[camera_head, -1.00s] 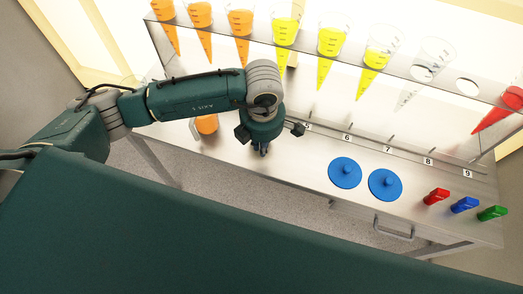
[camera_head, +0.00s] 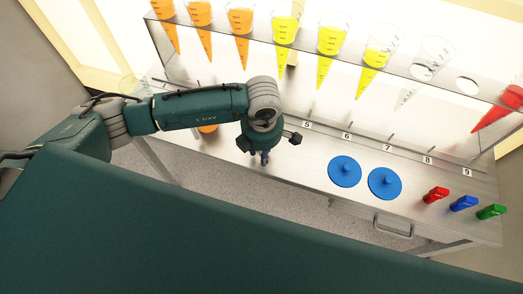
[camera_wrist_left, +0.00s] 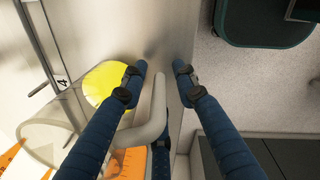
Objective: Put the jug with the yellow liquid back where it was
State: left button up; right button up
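The jug with the yellow liquid (camera_wrist_left: 106,84) shows in the left wrist view, left of my left fingers. Its clear wall lies toward the lower left, and its pale handle (camera_wrist_left: 154,112) reaches between the fingers. My left gripper (camera_wrist_left: 158,67) is open, with a finger on either side of the handle and visible space on the right. I cannot tell whether the left finger touches it. In the head view my left gripper (camera_head: 258,158) is low over the counter, and my arm hides the yellow jug. My right gripper is not in view.
An orange jug (camera_head: 207,128) is partly hidden behind my arm. The counter (camera_head: 300,160) carries blue discs (camera_head: 345,171) and red, blue and green small items (camera_head: 463,204) at right. A shelf (camera_head: 300,50) above holds several orange and yellow cones. Numbered labels line the counter's back.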

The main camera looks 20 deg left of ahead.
pick_arm(q)
jog(key=shift+r, duration=0.1)
jog(key=shift+r, duration=0.25)
jog(key=r, duration=0.7)
jog(key=r+b, duration=0.1)
jog(key=r, duration=0.3)
jog(key=shift+s+d+r, duration=0.2)
jog(key=shift+s+r, duration=0.1)
jog(key=shift+s, duration=0.1)
